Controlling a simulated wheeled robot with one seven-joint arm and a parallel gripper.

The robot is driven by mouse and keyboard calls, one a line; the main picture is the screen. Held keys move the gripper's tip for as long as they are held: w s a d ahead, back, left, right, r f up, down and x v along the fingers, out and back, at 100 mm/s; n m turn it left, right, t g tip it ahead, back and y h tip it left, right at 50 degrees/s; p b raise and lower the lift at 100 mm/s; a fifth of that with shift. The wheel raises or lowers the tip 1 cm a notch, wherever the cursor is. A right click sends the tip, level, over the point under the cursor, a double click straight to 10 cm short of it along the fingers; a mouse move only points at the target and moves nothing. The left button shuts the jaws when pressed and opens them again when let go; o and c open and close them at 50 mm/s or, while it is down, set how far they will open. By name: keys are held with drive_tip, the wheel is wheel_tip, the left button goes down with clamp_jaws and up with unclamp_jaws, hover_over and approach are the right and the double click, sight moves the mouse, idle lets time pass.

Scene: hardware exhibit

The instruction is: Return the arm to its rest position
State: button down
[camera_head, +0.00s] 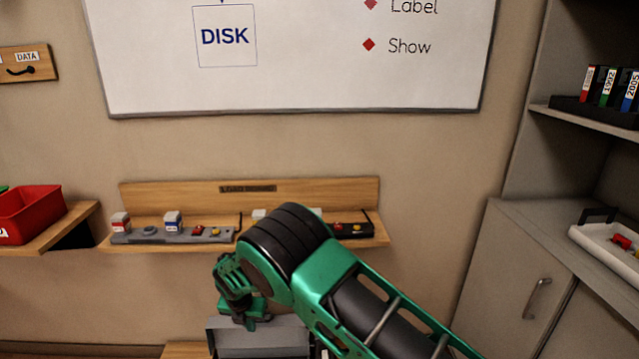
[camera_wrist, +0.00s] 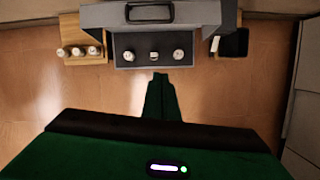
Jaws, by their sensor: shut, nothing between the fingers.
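My green arm reaches up from the lower right in the head view and bends down at its dark joint. My gripper (camera_head: 248,320) hangs below that joint, in front of a grey unit (camera_head: 262,345). In the wrist view my gripper (camera_wrist: 160,77) points away from the camera, with its two green fingers together and nothing between them.
A wooden wall shelf (camera_head: 310,190) with small devices stands behind my arm, partly hidden by it. A red bin (camera_head: 28,212) is at left. Grey cabinets (camera_head: 510,275) are at right, with a white tray (camera_head: 600,240) on top. Open floor (camera_wrist: 230,95) lies below my gripper.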

drive_tip(key=w+d+r+m, duration=0.1)
drive_tip(key=d+r+m, duration=0.4)
drive_tip(key=d+r, duration=0.45)
drive_tip(key=w+d+r+m+g+h, duration=0.1)
drive_tip(key=d+r+m, duration=0.5)
drive_tip(key=d, duration=0.7)
drive_tip(key=w+d+r+m, duration=0.1)
drive_tip(key=d+r+m, duration=0.4)
drive_tip(key=d+r, duration=0.55)
drive_tip(key=s+d+r+m+g, duration=0.1)
drive_tip(key=s+d+r+m, duration=0.25)
drive_tip(key=s+d, duration=0.4)
drive_tip(key=s+d+r+m, duration=0.3)
drive_tip(key=s+d+m, duration=0.25)
drive_tip(key=d, duration=0.35)
drive_tip(key=s+d+r+m+g, duration=0.1)
drive_tip(key=s+d+r+m, duration=0.25)
drive_tip(key=s+d, duration=0.4)
drive_tip(key=s+d+m, duration=0.2)
drive_tip(key=s+m, duration=0.4)
drive_tip(key=s, duration=0.5)
drive_tip(key=s+d+m+y, duration=0.1)
drive_tip(key=s+d+m, duration=0.2)
drive_tip(key=s+m, duration=0.3)
drive_tip(key=s, duration=0.5)
drive_tip(key=shift+s+f, duration=0.1)
